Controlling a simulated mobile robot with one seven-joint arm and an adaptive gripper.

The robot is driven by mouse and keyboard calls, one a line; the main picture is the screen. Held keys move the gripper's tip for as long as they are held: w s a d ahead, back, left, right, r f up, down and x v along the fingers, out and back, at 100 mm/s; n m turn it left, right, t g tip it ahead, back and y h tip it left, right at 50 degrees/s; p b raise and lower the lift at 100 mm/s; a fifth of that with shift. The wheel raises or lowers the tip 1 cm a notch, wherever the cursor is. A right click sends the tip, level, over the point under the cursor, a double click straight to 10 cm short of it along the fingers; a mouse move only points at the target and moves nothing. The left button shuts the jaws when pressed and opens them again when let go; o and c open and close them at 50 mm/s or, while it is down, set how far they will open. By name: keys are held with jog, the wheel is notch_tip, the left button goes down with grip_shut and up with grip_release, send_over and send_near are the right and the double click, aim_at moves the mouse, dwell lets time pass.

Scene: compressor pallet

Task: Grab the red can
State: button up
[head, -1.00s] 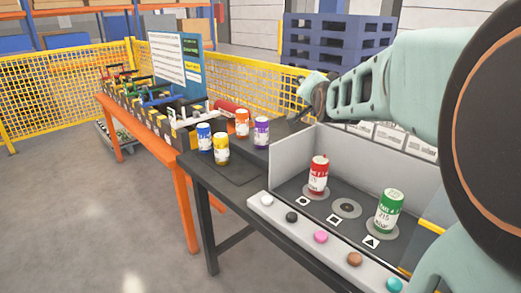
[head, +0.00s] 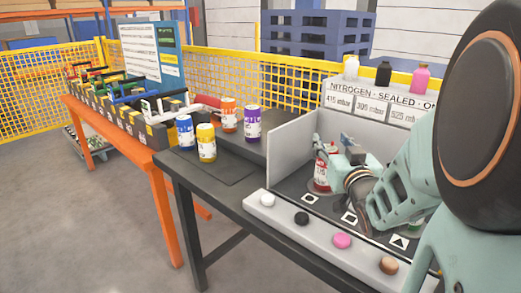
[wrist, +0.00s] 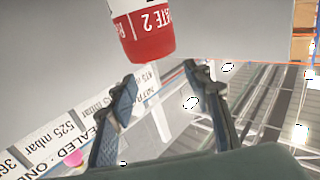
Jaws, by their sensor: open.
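The red can (head: 321,178) stands upright on the dark floor of the grey-walled station, partly hidden by my gripper in the head view. In the wrist view the red can (wrist: 147,38), with white lettering, is at the top centre, cut off by the frame edge. My gripper (wrist: 160,76) is open, its two fingers apart and empty, with the can just beyond the fingertips. In the head view my gripper (head: 330,152) is beside the can's upper right. I cannot tell from the head view whether they touch.
The station's grey wall (head: 293,148) rises left of the can. Yellow (head: 206,143), blue (head: 184,132), orange (head: 229,115) and purple (head: 252,123) cans stand on the dark table to the left. A green can (head: 416,221) is mostly hidden behind my arm. Coloured buttons line the front ledge (head: 322,226).

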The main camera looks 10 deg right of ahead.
aim_at(330, 150)
notch_tip(330, 150, down, 4)
jog(key=shift+b, duration=0.5)
jog(key=shift+w+r, duration=0.3)
jog(key=shift+w, duration=0.25)
jog(key=w, duration=0.6)
jog(key=shift+w+d+b, duration=0.25)
jog(key=shift+d+b, duration=0.15)
jog(key=shift+d, duration=0.05)
grip_shut()
jog(key=shift+r, duration=0.1)
